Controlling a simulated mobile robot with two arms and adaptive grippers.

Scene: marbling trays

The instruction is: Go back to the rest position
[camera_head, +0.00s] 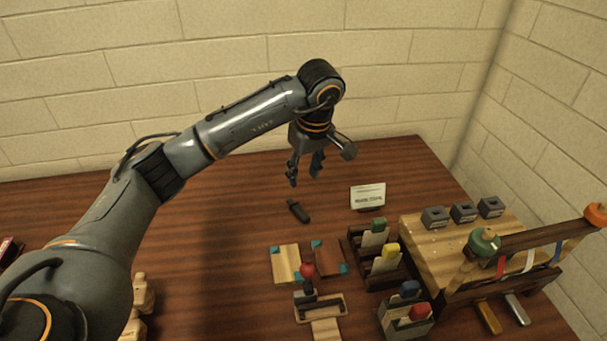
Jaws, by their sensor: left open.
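My left arm comes in from the left and reaches across the back of the wooden table (220,215). Its left gripper (305,180) hangs fingers down above the table, open and with nothing between the fingers. A small black object (298,211) lies on the table below the gripper, apart from it. My right gripper is not in view.
A white sign (368,196) stands right of the gripper. A wooden stand (420,237) fills the right. The middle-left table is clear.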

